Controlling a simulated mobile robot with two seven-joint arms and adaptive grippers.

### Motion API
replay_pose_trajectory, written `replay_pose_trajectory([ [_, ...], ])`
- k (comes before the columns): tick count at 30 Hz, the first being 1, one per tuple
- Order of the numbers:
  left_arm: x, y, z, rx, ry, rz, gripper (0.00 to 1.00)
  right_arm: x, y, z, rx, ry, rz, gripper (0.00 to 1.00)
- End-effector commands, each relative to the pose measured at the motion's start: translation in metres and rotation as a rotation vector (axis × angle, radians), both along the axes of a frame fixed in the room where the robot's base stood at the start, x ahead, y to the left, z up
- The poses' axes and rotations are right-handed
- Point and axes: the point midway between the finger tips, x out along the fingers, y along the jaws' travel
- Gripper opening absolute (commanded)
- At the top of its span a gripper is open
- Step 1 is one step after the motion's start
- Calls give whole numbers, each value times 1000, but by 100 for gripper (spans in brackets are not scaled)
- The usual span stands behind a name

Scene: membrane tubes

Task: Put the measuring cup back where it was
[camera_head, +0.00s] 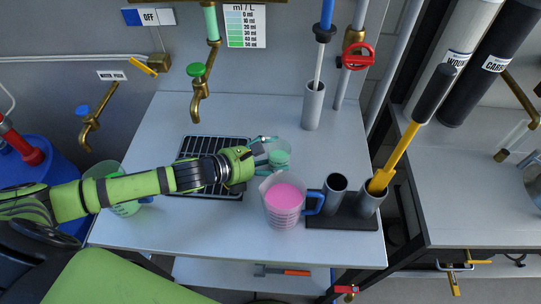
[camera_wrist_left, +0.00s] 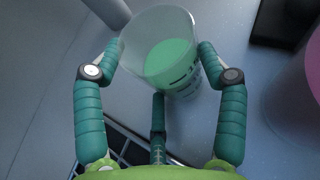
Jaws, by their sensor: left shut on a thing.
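A small clear measuring cup (camera_head: 279,155) with green liquid is between the fingers of my left gripper (camera_head: 268,150), right of the black drain grate. My left gripper is shut on it. In the left wrist view the cup (camera_wrist_left: 160,50) stands between the two side fingers (camera_wrist_left: 158,70), its green liquid and dark markings visible. I cannot tell whether its base touches the table. My right gripper is in neither view.
A jug of pink liquid (camera_head: 284,203) with a blue handle stands close in front of the cup. A black holder (camera_head: 342,222) with grey tubes is to its right. The drain grate (camera_head: 205,150) lies below the green tap (camera_head: 198,85). Another green-marked container (camera_head: 125,207) is partly behind my arm.

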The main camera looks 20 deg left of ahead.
Motion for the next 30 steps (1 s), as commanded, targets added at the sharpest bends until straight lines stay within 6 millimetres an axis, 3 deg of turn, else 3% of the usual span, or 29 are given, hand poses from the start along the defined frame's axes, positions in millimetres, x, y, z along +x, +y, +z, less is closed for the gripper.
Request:
replay_pose_trajectory([
  [2,0,0,-3,-1,-1,0,30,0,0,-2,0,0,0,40],
  [3,0,0,-2,0,0,0,88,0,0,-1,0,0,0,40],
  [4,0,0,-2,0,0,0,96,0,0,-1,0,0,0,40],
  [17,0,0,3,0,0,0,96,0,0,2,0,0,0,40],
  [30,-49,37,23,2,6,0,96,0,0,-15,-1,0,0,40],
])
